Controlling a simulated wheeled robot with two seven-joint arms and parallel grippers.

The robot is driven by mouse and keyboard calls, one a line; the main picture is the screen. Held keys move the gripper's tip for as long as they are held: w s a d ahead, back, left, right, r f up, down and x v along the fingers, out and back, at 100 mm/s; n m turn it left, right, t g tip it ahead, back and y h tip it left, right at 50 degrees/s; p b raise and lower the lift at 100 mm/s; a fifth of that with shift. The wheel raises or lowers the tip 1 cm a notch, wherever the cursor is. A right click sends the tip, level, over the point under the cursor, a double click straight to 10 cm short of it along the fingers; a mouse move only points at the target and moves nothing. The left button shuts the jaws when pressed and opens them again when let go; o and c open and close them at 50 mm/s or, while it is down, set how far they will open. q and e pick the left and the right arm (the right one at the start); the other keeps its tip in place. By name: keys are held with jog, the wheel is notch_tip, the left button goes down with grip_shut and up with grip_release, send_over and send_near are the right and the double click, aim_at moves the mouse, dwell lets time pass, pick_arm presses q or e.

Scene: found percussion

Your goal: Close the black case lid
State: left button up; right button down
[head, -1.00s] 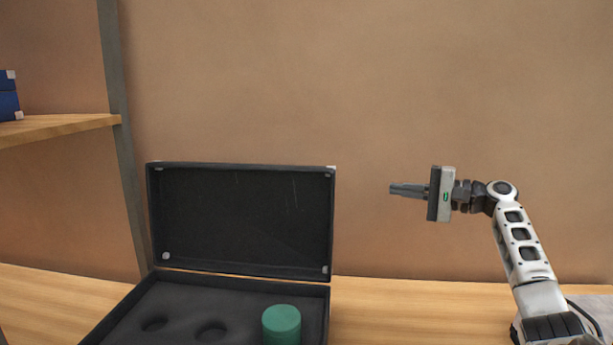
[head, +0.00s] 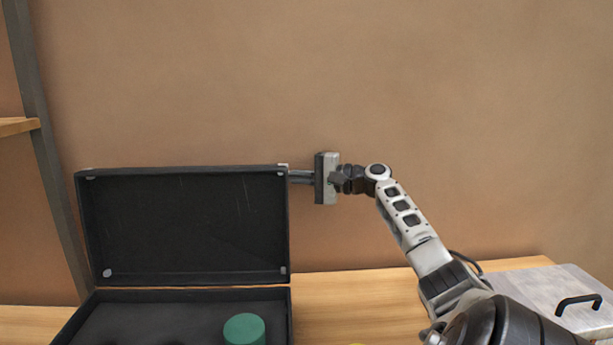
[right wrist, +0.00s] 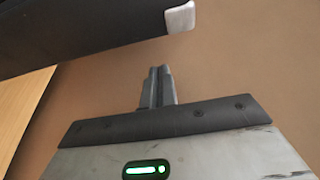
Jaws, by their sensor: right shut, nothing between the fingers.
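The black case lid (head: 185,225) stands open and nearly upright at the back of the case. The black case base (head: 150,296) lies on the wooden table, with a green cylinder (head: 244,330) in it. My right gripper (head: 291,177) is shut and empty at the lid's upper right corner, its fingertips partly hidden at or behind the edge. In the right wrist view, the shut fingers (right wrist: 158,72) point toward the lid (right wrist: 80,30) and its metal corner, with a small gap showing. I cannot tell whether they touch. My left gripper is not in view.
A wooden table (head: 350,305) runs along a brown wall. A grey box with a black handle (head: 555,295) sits at the right. A shelf with a grey post (head: 45,150) stands at the left. A bit of something yellow shows at the bottom edge.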

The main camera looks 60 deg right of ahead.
jog(key=s+a, duration=0.2)
jog(key=a, duration=0.1)
jog(key=shift+s+r+p, duration=0.2)
jog(key=shift+p, duration=0.1)
dwell(0.4)
